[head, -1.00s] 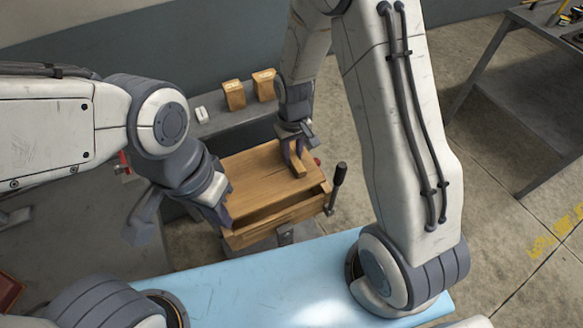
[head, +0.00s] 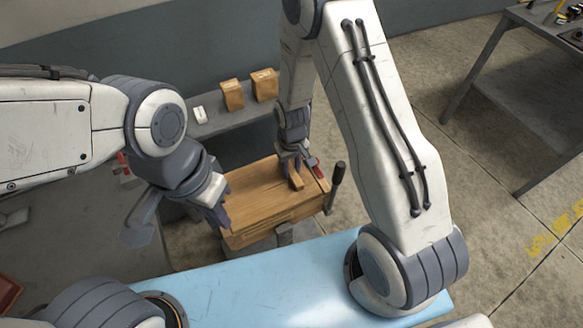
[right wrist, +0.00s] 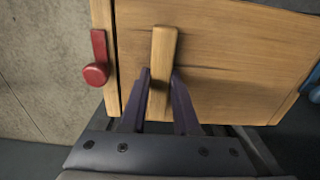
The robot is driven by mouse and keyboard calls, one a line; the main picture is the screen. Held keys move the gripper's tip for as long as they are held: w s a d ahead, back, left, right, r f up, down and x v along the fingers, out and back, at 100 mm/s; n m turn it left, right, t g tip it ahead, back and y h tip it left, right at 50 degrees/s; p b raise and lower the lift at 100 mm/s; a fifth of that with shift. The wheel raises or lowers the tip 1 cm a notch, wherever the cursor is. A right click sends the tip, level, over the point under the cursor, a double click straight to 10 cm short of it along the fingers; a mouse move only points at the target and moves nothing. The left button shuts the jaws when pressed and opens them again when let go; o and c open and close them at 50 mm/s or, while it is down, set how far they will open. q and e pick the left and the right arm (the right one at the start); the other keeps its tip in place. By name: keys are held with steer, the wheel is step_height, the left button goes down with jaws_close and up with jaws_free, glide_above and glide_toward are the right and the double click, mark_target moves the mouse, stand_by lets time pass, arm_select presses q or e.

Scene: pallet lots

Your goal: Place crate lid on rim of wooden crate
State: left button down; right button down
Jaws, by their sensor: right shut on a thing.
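The wooden crate lid (head: 258,189) lies flat over the wooden crate (head: 270,226) and covers most of its top. A strip of crate rim (head: 321,176) shows at the right side. In the right wrist view the lid (right wrist: 225,60) has a raised wooden handle bar (right wrist: 163,50). My right gripper (head: 297,172) is shut on this bar near the lid's right end. My left gripper (head: 222,210) is at the crate's front left corner; its fingertips are partly hidden, so its opening is unclear. Whether the lid rests fully on the rim cannot be told.
A red clamp (head: 318,169) and a black upright handle (head: 337,176) stand at the crate's right side. A light blue surface (head: 270,280) lies in front.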

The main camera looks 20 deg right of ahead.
steer(key=shift+f, duration=0.2)
steer(key=c, duration=0.7)
jaws_free()
steer(key=shift+o, duration=0.2)
steer(key=shift+r+p, duration=0.3)
steer(key=shift+r, duration=0.2)
step_height(320, 180, up, 12)
steer(key=f, duration=0.1)
steer(key=s+a+r+n, duration=0.2)
steer(key=s+a+r, duration=0.2)
steer(key=s, duration=0.7)
steer(key=s+a+r+n+y, duration=0.1)
steer(key=s+a+r+n, duration=0.2)
steer(key=s+r, duration=0.6)
steer(key=shift+s+a+r, duration=0.25)
steer(key=shift+s+a, duration=0.3)
steer(key=shift+s, duration=0.35)
